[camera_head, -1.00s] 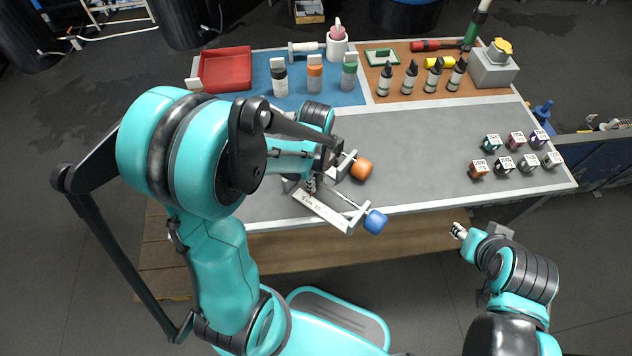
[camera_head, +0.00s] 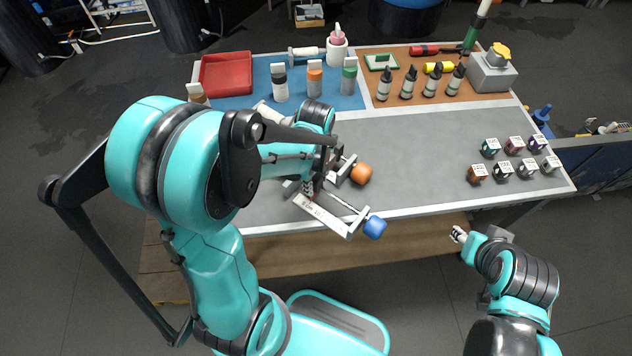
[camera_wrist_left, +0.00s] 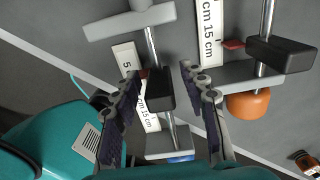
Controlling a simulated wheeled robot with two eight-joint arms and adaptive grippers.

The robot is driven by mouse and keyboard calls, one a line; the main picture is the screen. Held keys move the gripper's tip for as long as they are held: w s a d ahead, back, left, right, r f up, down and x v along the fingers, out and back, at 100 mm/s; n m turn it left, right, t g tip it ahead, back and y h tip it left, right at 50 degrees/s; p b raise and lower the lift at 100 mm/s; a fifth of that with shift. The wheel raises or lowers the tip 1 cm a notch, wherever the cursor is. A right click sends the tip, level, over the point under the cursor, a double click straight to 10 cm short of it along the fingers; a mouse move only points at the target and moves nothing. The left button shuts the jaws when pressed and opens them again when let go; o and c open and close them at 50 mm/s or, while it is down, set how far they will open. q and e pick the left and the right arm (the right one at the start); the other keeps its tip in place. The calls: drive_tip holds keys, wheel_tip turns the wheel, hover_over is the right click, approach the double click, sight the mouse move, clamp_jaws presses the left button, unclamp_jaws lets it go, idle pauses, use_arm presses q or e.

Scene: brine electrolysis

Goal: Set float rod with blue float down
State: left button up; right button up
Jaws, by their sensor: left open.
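The float rod with its blue float (camera_head: 375,227) lies at the table's front edge, with the float toward the edge. A white scale plate (camera_head: 322,213) marked in cm runs beside the rod. My left gripper (camera_head: 318,184) is over its far end. In the left wrist view my left gripper (camera_wrist_left: 160,78) is open, its fingers on either side of the metal rod (camera_wrist_left: 153,48) and a black block (camera_wrist_left: 160,91), with gaps visible. The blue float (camera_wrist_left: 181,158) is partly hidden there. My right gripper (camera_head: 459,234) is in front of the table, too small to read.
A similar rod with an orange float (camera_head: 361,174) lies close by, right of the fingers in the wrist view (camera_wrist_left: 248,104). Bottles, a red tray (camera_head: 226,74) and a grey box (camera_head: 492,72) stand at the back. Small labelled cubes sit at right. The grey middle (camera_head: 430,150) is clear.

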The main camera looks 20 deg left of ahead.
use_arm(q)
wheel_tip(320, 180, up, 9)
drive_tip(key=p, duration=0.3)
drive_tip(key=shift+s+r, duration=0.1)
drive_tip(key=shift+r, duration=0.5)
drive_tip(key=s+d+r+n+t, duration=0.1)
drive_tip(key=s+r+n+t, duration=0.2)
drive_tip(key=n, duration=0.7)
drive_tip(key=s+d+r+n+t, duration=0.1)
drive_tip(key=s+r+n+t, duration=0.2)
drive_tip(key=n, duration=0.7)
drive_tip(key=shift+s+d+r+n+t, duration=0.3)
drive_tip(key=shift+s+r+t, duration=0.15)
drive_tip(key=shift+t, duration=0.15)
drive_tip(key=shift+f, duration=0.1)
drive_tip(key=shift+f+b, duration=1.2)
drive_tip(key=shift+f, duration=0.05)
